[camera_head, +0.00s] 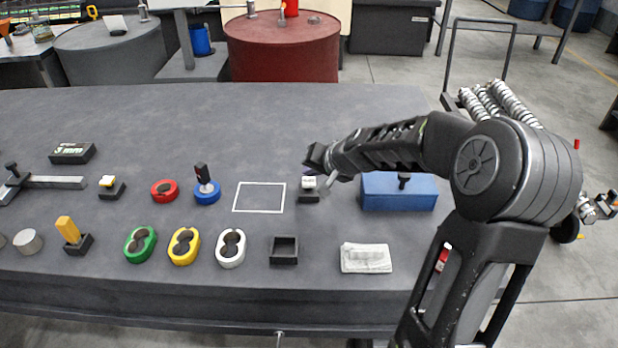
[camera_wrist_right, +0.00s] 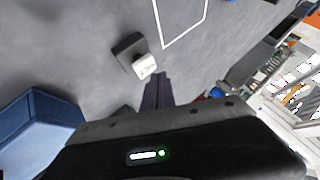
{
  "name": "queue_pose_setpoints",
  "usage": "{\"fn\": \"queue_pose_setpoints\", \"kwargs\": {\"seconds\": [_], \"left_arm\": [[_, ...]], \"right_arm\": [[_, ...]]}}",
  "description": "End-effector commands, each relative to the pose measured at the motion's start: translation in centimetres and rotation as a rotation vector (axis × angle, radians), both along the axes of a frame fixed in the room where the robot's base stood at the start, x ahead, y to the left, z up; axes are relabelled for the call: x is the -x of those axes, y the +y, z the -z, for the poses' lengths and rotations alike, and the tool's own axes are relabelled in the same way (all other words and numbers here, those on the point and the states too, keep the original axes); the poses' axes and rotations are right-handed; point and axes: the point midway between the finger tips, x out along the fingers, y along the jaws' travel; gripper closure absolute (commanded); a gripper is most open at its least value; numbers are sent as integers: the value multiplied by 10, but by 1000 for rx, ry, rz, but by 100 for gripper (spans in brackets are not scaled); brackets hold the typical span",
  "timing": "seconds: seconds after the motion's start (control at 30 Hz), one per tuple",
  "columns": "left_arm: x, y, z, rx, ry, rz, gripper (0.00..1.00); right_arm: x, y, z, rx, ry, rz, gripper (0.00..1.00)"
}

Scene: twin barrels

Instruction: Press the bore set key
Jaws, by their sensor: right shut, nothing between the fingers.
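A push key with a white cap (camera_head: 308,183) on a small black base stands on the grey table, right of the white outlined square. It also shows in the right wrist view (camera_wrist_right: 145,66), just ahead of the fingertips and slightly to their left. A similar key with a pale yellow cap (camera_head: 107,181) stands at the left. No label shows which is the bore set key. My right gripper (camera_head: 316,162) is shut and empty, close to the white-capped key; its fingers show in the wrist view (camera_wrist_right: 158,88). I cannot tell if they touch the cap. My left gripper is out of view.
A blue block (camera_head: 398,192) sits right of the white-capped key, under my right forearm. The outlined square (camera_head: 259,197) is empty. Red, blue, green, yellow and white ring-like pieces, a black open box (camera_head: 284,250) and a white cloth (camera_head: 366,258) lie nearby. The table's back is clear.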

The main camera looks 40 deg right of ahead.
Motion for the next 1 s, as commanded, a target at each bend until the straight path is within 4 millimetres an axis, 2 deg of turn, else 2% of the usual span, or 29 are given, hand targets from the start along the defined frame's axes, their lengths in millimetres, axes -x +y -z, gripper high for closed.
{"fn": "queue_pose_setpoints", "kwargs": {"seconds": [0.37,0.8,1.0], "left_arm": [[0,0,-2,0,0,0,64],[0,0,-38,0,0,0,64],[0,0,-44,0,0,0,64]], "right_arm": [[0,0,-3,1,-1,1,100],[0,0,-44,1,-1,1,100],[0,0,-51,-1,0,1,100]]}}
